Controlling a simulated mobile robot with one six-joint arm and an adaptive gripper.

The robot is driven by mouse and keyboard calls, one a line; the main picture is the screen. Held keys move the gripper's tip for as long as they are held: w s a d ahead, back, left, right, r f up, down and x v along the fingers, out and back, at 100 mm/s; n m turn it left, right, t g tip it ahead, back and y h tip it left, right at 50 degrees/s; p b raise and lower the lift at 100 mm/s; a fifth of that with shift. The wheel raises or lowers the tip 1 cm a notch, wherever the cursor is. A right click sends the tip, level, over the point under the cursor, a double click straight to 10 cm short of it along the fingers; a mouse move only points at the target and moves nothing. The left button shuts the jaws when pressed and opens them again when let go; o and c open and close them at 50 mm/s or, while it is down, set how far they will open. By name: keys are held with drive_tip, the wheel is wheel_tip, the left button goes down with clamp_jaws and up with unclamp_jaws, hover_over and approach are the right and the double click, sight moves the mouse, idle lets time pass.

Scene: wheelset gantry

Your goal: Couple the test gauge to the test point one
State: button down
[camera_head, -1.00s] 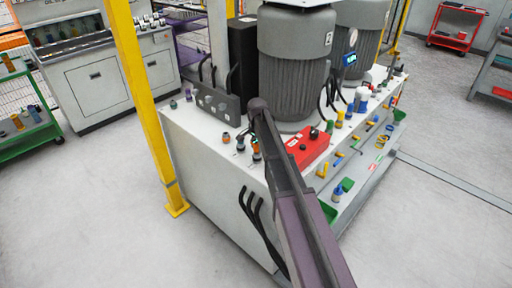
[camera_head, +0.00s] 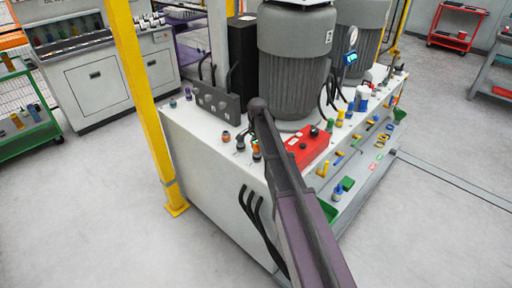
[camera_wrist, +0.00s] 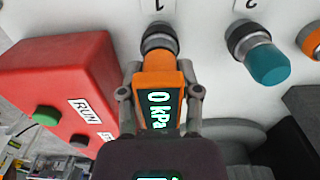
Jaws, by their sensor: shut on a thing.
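In the wrist view my gripper (camera_wrist: 159,93) is shut on the orange test gauge (camera_wrist: 148,78), one finger on each side. The gauge's dark display reads 0 kPa. Its front end meets the dark metal fitting of test point one (camera_wrist: 158,38), under the label 1 on the white panel. The two look in line and touching; whether they are locked together I cannot tell. Test point two (camera_wrist: 258,50), to the right, wears a teal cap. In the head view my arm hides much of this spot, and the gripper cannot be made out.
A red control box (camera_wrist: 62,85) with a green button and a RUN label stands close at left; it also shows in the head view (camera_head: 308,146). Another orange-capped fitting (camera_wrist: 310,38) is at right. A large grey motor (camera_head: 294,65) stands behind. Black hoses (camera_head: 250,208) hang in front.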

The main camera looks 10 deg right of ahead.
drive_tip(key=shift+f, duration=0.15)
drive_tip(key=shift+c, duration=1.1)
unclamp_jaws()
